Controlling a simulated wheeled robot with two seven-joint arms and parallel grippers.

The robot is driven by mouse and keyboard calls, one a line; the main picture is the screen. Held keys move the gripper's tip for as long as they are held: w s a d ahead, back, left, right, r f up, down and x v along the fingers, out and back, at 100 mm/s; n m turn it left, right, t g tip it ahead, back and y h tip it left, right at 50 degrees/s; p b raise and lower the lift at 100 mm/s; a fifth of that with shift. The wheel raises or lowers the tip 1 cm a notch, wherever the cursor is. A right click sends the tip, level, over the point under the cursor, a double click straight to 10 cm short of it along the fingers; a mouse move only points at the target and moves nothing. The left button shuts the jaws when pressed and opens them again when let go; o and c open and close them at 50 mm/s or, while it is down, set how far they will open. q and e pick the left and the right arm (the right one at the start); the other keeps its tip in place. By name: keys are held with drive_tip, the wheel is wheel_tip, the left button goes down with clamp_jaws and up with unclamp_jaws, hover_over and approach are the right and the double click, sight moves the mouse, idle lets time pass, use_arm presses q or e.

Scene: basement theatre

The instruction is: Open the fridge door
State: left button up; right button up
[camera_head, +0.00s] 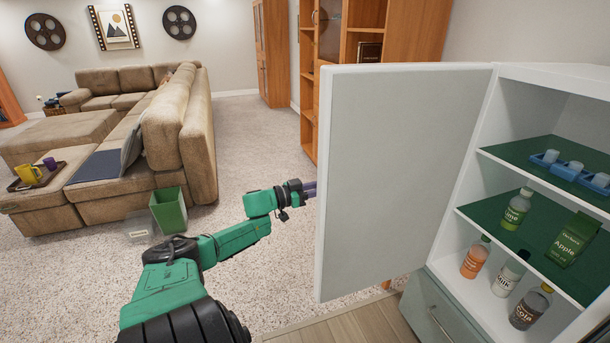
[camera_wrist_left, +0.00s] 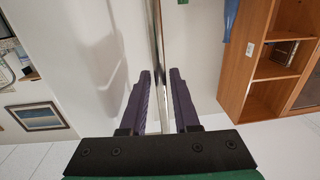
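The white fridge door (camera_head: 400,170) stands swung wide open, with its pale inner face toward me. The open fridge body (camera_head: 480,215) is at the right in the head view. My left gripper (camera_head: 311,189) is at the door's outer left edge, its tips partly hidden by the door. In the left wrist view, the purple fingers of that gripper (camera_wrist_left: 161,80) are apart. A thin shiny upright strip (camera_wrist_left: 159,40) runs between them, with gaps visible beside it. I cannot tell whether they touch it. My right gripper is not in view.
Bottles, a green Apple carton (camera_head: 572,240) and a blue holder (camera_head: 567,170) sit on the fridge shelves. A grey drawer (camera_head: 428,310) is below. A green bin (camera_head: 168,210) and a beige sofa (camera_head: 185,130) stand left. Wooden shelving (camera_head: 390,30) is behind the door. Carpet between is clear.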

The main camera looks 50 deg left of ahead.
use_arm(q)
drive_tip(key=p+v, duration=0.3)
drive_tip(key=v, duration=1)
drive_tip(key=shift+s, duration=0.35)
drive_tip(key=s+f+n+g+y, duration=0.2)
drive_tip(key=s+f+g+y, duration=0.3)
drive_tip(key=f, duration=1)
drive_tip(key=s+f+n+g+y, duration=0.2)
drive_tip(key=s+f, duration=0.5)
drive_tip(key=f, duration=0.8)
drive_tip(key=s+d+f+g+h, duration=0.1)
drive_tip(key=s+d+f+g, duration=0.25)
drive_tip(key=d+f, duration=0.45)
drive_tip(key=s+d+f+g, duration=0.2)
drive_tip(key=s+d+f, duration=0.3)
drive_tip(key=d+f, duration=0.25)
drive_tip(key=s+d+f+m+g+h, duration=0.1)
drive_tip(key=s+d+f+m+g, duration=0.1)
drive_tip(key=d, duration=0.5)
drive_tip(key=s+d+f+m+g+h, duration=0.1)
drive_tip(key=s+d+f, duration=0.3)
drive_tip(key=d, duration=0.4)
drive_tip(key=shift+s+d+f+m+g, duration=0.15)
drive_tip(key=shift+s+d+m+g, duration=0.15)
drive_tip(key=shift+m+g, duration=0.25)
drive_tip(key=shift+w, duration=0.1)
